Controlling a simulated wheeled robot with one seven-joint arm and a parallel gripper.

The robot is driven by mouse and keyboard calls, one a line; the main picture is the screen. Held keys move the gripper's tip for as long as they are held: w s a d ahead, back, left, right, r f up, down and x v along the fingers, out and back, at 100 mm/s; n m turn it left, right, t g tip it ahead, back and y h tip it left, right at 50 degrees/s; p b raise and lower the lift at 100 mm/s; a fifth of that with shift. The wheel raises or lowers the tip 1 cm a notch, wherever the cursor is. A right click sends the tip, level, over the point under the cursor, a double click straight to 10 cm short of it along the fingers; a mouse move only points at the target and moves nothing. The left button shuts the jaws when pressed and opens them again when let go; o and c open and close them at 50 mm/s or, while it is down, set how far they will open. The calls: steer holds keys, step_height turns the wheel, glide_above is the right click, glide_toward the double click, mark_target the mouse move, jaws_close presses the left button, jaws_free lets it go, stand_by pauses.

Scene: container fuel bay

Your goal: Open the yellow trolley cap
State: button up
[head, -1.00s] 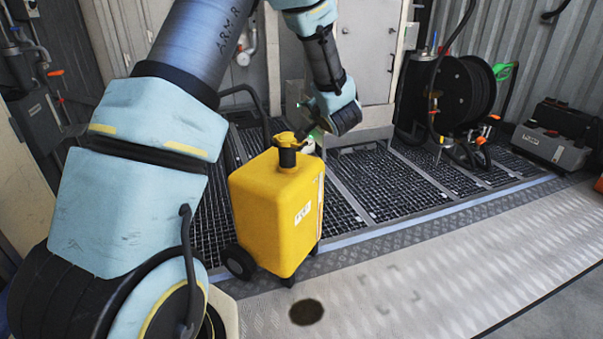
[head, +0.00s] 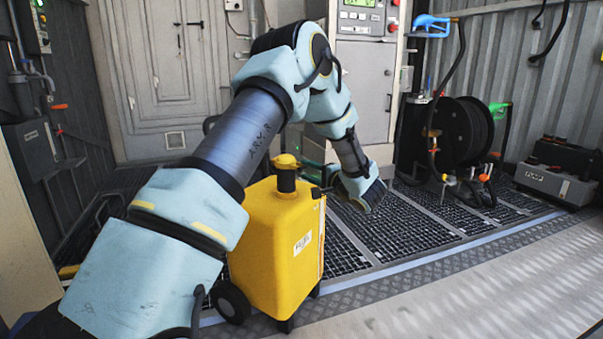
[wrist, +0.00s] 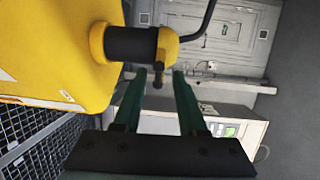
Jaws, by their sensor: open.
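The yellow trolley (head: 272,235) stands upright in the middle of the head view. Its yellow cap (head: 287,161) sits on a black neck (head: 287,181) at the top. In the wrist view the trolley (wrist: 50,45) fills the upper left, turned on its side, and the cap (wrist: 168,46) shows at the end of the neck. My gripper (wrist: 160,74) is open, its two dark green fingers pointing toward the cap. A small dark stub on the cap shows between the fingertips; contact cannot be told. In the head view my gripper is just right of the neck, its fingers barely visible.
A black hose reel (head: 462,135) stands behind at the right, with a grey case (head: 556,185) beyond it. A grey cabinet (head: 362,85) with a lit display stands behind my arm. The plated floor (head: 450,285) at the front right is clear.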

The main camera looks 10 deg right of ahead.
mark_target(302, 168)
steer(key=shift+b+x, duration=0.3)
steer(key=shift+x, duration=1.5)
jaws_close()
